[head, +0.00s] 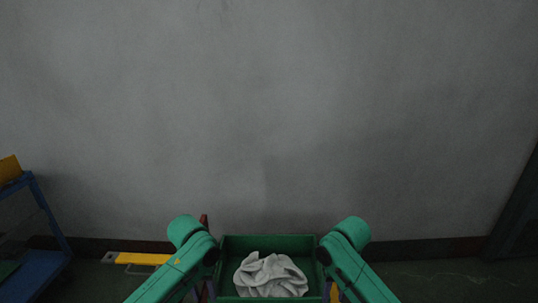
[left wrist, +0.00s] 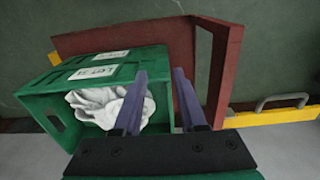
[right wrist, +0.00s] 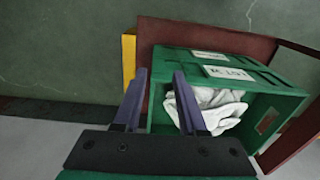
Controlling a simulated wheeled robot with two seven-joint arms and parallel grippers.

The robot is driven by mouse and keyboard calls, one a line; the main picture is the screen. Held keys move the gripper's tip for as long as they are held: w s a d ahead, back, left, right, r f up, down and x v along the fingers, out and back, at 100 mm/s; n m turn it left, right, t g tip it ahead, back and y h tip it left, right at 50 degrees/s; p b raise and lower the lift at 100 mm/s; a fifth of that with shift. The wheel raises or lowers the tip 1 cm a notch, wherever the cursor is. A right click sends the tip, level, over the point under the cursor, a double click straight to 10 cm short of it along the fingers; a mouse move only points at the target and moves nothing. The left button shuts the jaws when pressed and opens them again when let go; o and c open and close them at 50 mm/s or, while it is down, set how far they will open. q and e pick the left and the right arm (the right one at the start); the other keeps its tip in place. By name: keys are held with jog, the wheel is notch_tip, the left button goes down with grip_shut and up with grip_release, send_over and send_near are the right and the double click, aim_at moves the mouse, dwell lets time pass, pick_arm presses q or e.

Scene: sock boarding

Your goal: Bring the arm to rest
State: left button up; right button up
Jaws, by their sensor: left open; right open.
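My left gripper (left wrist: 160,73) is open, with its two purple fingers apart and nothing between them in the left wrist view. My right gripper (right wrist: 160,74) is also open and empty in the right wrist view. In the head view both green arms come up from the bottom edge, one on each side of a green crate (head: 268,242); the fingers are mostly hidden there. The crate also shows in the left wrist view (left wrist: 35,92) and the right wrist view (right wrist: 275,82). Crumpled pale grey-white cloth (head: 270,277) lies inside the crate.
A dark red frame (left wrist: 222,75) stands by the crate. A yellow piece with a handle (head: 143,258) lies near the wall foot. A blue rack (head: 47,220) stands at the left. A plain grey wall (head: 270,120) fills the back.

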pick_arm(q)
jog(key=s+d+f+m+t+h, duration=0.35)
jog(key=s+d+f, duration=0.45)
jog(key=s+f, duration=0.35)
pick_arm(e)
jog(key=s+a+f+n+t+y, duration=0.35)
jog(key=s+a+f, duration=0.35)
jog(key=s+f, duration=0.45)
pick_arm(q)
jog(key=s+a+g+y+p, duration=0.1)
jog(key=s+a+y+p, duration=0.1)
jog(key=s+a+p, duration=0.6)
jog(key=s+a+n+g+y+p, duration=0.1)
jog(key=s+a+y+p, duration=0.1)
jog(key=s+a+p, duration=0.7)
jog(key=s+p, duration=0.8)
jog(key=p, duration=0.7)
jog(key=shift+a+r+g, duration=0.15)
jog(key=shift+r+g, duration=0.2)
pick_arm(e)
jog(key=s+d+g+h, duration=0.1)
jog(key=s+d, duration=0.4)
jog(key=s, duration=0.3)
jog(key=s+d+m+h, duration=0.1)
jog(key=s+d, duration=0.4)
jog(key=s, duration=0.3)
jog(key=s+d+r+g+h, duration=0.1)
jog(key=s+d, duration=0.5)
jog(key=s, duration=0.3)
jog(key=shift+g+h, duration=0.35)
